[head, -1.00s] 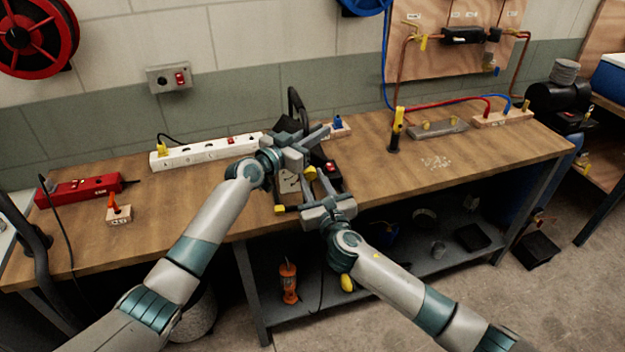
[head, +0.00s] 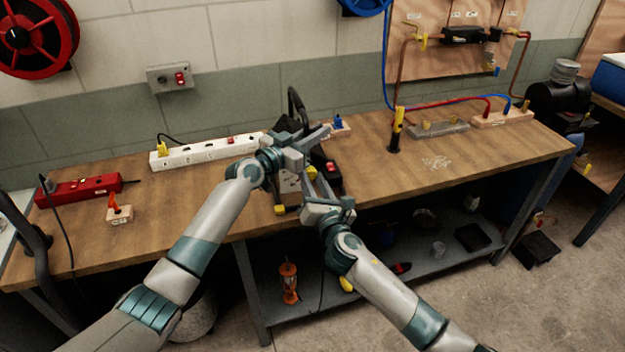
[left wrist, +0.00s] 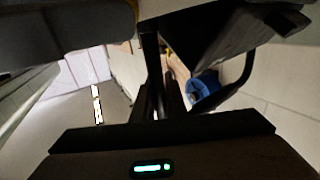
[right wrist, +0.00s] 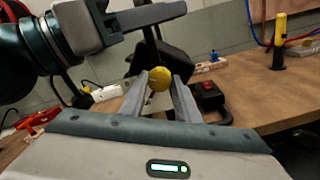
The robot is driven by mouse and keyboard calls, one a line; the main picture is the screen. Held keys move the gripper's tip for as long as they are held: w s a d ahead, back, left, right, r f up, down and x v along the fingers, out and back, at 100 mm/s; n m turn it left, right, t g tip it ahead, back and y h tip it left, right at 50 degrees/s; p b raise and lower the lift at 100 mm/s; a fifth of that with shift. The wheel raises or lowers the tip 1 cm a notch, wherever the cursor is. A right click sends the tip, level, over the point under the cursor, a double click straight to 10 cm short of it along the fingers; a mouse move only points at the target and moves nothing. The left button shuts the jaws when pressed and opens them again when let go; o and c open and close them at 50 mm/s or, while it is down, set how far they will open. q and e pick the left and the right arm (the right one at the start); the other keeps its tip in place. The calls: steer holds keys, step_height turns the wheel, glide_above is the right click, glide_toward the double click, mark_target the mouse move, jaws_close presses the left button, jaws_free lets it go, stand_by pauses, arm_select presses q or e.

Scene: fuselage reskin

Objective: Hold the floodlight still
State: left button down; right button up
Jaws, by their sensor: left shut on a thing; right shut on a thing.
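The floodlight stands at the bench's front edge, mostly hidden behind my grippers. Its black handle (head: 297,106) rises above them, and its dark head (right wrist: 168,60) shows in the right wrist view. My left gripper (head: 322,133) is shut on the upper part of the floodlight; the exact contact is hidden. Its wrist view shows dark bars (left wrist: 160,85) close up. My right gripper (head: 313,172) reaches up from the front, shut on the floodlight's yellow knob, which sits between its fingertips in the right wrist view (right wrist: 160,78).
A white power strip (head: 207,152) lies behind to the left, with a red strip (head: 80,190) further left. A black-and-red box (head: 330,172) is close at the right. A yellow-and-black tool (head: 397,128) stands on the bench (head: 450,160), which has free room there.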

steer(key=m, duration=0.5)
steer(key=shift+f+m+t, duration=0.1)
steer(key=shift+m+t, duration=0.2)
steer(key=shift+m, duration=0.1)
steer(key=m, duration=0.5)
steer(key=shift+h, duration=0.3)
steer(key=shift+m, duration=0.3)
steer(key=o, duration=1.1)
steer(key=shift+c, duration=0.2)
steer(key=shift+s, duration=0.15)
steer(key=v, duration=1.1)
steer(key=shift+s, duration=0.35)
steer(key=shift+d+f, duration=0.1)
steer(key=shift+d, duration=0.05)
arm_select(q)
steer(key=c, duration=1.7)
jaws_free()
